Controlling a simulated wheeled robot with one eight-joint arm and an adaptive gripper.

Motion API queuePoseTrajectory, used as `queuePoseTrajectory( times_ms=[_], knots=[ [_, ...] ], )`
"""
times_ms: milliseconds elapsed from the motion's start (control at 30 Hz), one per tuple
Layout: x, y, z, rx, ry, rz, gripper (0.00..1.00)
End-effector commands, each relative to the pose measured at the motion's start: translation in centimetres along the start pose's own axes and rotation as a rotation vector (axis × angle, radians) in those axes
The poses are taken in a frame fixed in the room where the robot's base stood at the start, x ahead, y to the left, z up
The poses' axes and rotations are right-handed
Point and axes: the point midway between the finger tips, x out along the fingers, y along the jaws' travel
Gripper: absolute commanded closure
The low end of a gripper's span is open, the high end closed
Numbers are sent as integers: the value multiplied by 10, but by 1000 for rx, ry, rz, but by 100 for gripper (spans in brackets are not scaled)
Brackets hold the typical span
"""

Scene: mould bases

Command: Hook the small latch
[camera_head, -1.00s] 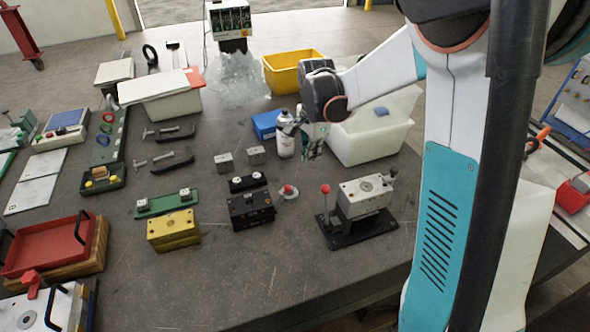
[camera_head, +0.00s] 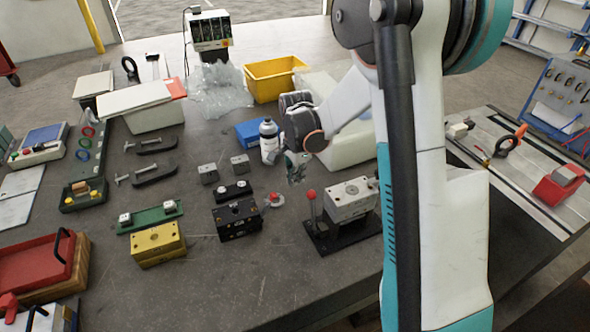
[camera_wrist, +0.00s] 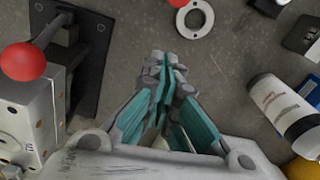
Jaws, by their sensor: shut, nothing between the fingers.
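A grey metal block fixture (camera_head: 349,198) stands on a black base plate (camera_head: 338,240) at the table's right front, with an upright red-knobbed lever (camera_head: 312,196) on its left. A small dark fitting is on the block's right end. I cannot tell for certain which part is the small latch. In the wrist view the red knob (camera_wrist: 23,62) and part of the block (camera_wrist: 18,125) are at the left. My gripper (camera_head: 297,180) is behind and left of the fixture, above the table, pointing down. In the wrist view its fingers (camera_wrist: 164,62) are together and empty, apart from the lever.
A flanged ring piece with a red top (camera_head: 274,200) lies left of the fixture, and its ring shows in the wrist view (camera_wrist: 195,18). A white bottle (camera_head: 268,142) and white bin (camera_head: 352,150) stand behind. Black (camera_head: 237,219) and yellow (camera_head: 158,244) blocks are left. The table front is clear.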

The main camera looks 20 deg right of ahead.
Motion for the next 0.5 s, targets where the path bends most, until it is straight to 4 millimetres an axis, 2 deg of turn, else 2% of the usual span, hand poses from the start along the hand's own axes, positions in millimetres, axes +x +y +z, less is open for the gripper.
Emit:
queuePoseTrajectory(
  times_ms=[33,167,300,500],
  knots=[
    [13,0,0,0,0,0,100],
    [37,0,0,0,0,0,100],
    [26,0,22,-3,0,0,100],
    [20,0,36,-1,0,0,100]
  ],
)
